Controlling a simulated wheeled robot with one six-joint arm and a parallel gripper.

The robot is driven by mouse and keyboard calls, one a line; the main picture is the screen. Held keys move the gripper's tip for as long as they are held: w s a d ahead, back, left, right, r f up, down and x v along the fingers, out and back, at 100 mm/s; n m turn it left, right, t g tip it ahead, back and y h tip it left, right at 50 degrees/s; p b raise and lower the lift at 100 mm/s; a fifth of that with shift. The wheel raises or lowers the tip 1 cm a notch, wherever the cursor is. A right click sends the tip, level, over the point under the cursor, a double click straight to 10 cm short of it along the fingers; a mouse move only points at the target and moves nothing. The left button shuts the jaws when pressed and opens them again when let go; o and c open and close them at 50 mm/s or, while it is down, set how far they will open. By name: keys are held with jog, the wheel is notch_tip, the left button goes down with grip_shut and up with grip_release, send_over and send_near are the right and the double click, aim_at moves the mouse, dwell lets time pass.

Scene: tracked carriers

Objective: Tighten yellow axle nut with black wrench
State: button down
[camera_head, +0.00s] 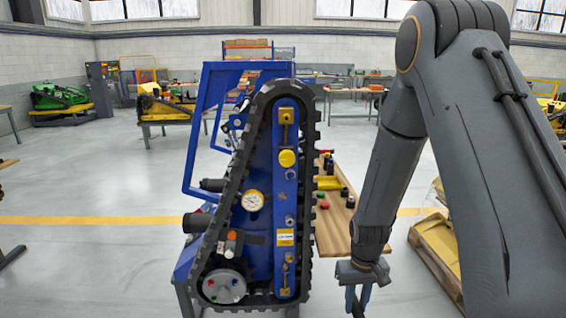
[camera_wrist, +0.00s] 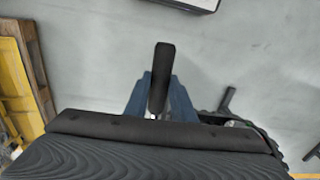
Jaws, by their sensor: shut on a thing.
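The tracked carrier (camera_head: 268,215) stands upright in the middle of the head view, with a blue side plate inside a black track. A yellow round part (camera_head: 287,158) and a yellow square fitting with a hole (camera_head: 286,116) sit on the upper plate; I cannot tell which is the axle nut. My gripper (camera_head: 358,302) is low, to the right of the carrier and apart from it. In the wrist view its blue fingers (camera_wrist: 158,98) are shut on a black handle (camera_wrist: 163,62), likely the black wrench. The wrench's far end is hidden.
A wooden bench (camera_head: 333,228) with small black, red and green parts stands right behind the carrier. A wooden pallet with a yellow load (camera_head: 438,250) is at the right. A dial gauge (camera_head: 253,200) is on the plate. Open floor (camera_head: 90,265) lies at the left.

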jog(key=shift+w+a+f+m, duration=0.35)
jog(key=shift+a+f+m, duration=0.05)
jog(key=shift+f+m, duration=0.1)
notch_tip(320, 180, up, 8)
jog(key=p, duration=0.5)
jog(key=shift+s+r+p, duration=0.1)
jog(key=shift+p, duration=0.2)
jog(key=s+p, duration=0.4)
jog(key=s, duration=1.6)
jog(key=shift+p, duration=0.4)
jog(key=shift+w, duration=0.1)
